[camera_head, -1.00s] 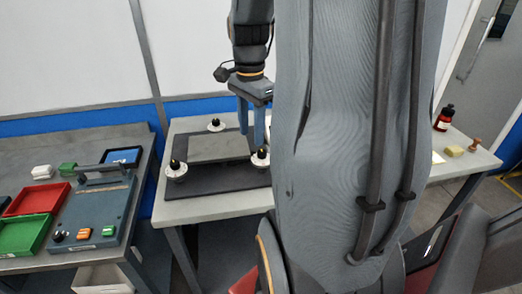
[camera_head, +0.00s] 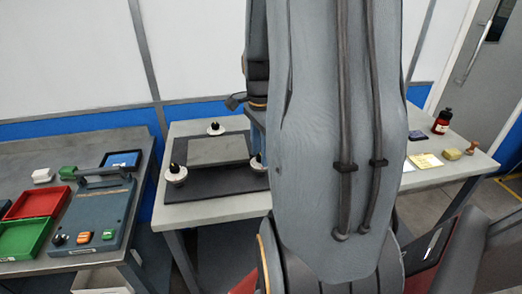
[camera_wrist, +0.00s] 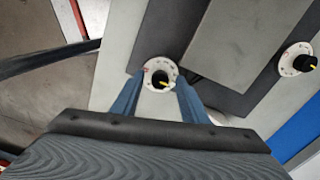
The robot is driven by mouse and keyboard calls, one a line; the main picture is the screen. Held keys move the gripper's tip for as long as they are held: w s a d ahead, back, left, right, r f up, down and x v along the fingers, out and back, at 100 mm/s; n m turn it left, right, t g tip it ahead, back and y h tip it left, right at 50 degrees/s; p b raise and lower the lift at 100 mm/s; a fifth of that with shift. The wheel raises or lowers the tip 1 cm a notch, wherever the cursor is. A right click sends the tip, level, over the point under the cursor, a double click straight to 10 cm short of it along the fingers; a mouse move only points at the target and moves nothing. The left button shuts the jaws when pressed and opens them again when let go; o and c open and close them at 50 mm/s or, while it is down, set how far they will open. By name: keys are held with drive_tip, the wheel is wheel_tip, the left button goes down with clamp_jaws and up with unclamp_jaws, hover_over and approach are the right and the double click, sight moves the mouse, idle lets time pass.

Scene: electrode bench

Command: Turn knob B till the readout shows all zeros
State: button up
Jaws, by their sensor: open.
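A black knob on a white round dial (camera_wrist: 160,74) with a yellow pointer mark lies between my fingertips in the wrist view. The dial's lettering is too small to read, so I cannot tell whether it is B. My gripper (camera_wrist: 160,80) is open, with one blue finger on either side of the dial; contact is unclear. Two more knobs show there, at the back (camera_head: 215,128) and left (camera_head: 176,174). No readout digits are legible.
The knobs surround a grey plate (camera_head: 219,149) on a dark mat (camera_head: 197,184). A left bench holds a blue-grey device (camera_head: 98,215), a red tray (camera_head: 38,202) and a green tray (camera_head: 22,239). A dark red bottle (camera_head: 442,122) stands at right.

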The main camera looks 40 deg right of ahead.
clamp_jaws()
drive_tip(key=shift+n, duration=0.3)
drive_tip(key=shift+r+n+p, duration=0.1)
drive_tip(key=shift+n+p, duration=0.65)
drive_tip(key=shift+n, duration=0.05)
drive_tip(key=shift+n+p, duration=1)
drive_tip(key=shift+n, duration=0.8)
unclamp_jaws()
